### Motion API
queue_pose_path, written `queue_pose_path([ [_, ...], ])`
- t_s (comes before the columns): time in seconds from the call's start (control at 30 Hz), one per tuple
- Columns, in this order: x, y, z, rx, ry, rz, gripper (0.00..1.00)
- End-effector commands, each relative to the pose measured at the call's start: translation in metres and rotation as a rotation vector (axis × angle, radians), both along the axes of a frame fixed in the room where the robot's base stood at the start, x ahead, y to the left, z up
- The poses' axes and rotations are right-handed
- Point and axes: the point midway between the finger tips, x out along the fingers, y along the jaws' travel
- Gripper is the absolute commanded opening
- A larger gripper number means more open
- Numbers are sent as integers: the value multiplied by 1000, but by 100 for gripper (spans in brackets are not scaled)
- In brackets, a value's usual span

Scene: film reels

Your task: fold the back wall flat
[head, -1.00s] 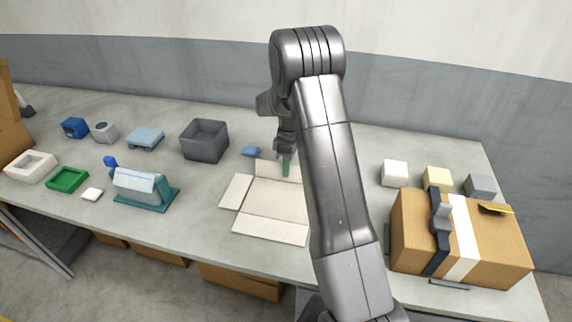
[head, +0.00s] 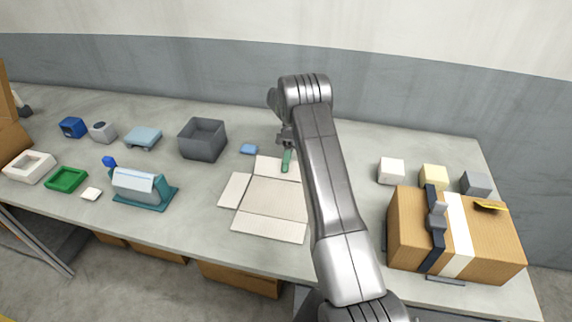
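A pale cardboard box blank (head: 275,198) lies opened out on the table, with its left and front panels flat. Its back wall (head: 268,166) extends from the far edge of the base and looks flat or nearly so. My gripper (head: 287,148) is over the back wall, pointing down. A slim green tool (head: 287,161) sticks out below the gripper, its lower end at or just above the back wall. The gripper appears shut on it, though the fingers are small and partly hidden. My arm hides the blank's right side.
A dark grey bin (head: 203,139) and a small blue block (head: 249,149) stand left of the gripper. A teal stand (head: 145,188) is further left. A large taped carton (head: 455,235) and several small blocks are at right.

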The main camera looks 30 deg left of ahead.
Motion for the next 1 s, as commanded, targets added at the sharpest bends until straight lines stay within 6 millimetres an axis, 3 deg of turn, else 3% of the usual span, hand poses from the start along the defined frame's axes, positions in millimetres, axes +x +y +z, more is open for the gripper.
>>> queue_pose_path([
  [0.37, 0, 0, -1, -2, 5, -1, 0],
  [0.5, 0, 0, -1, -2, 5, -1, 25],
  [0.83, 0, 0, 1, -2, 4, -1, 25],
  [1.0, 0, 0, 11, -1, 2, 0, 25],
])
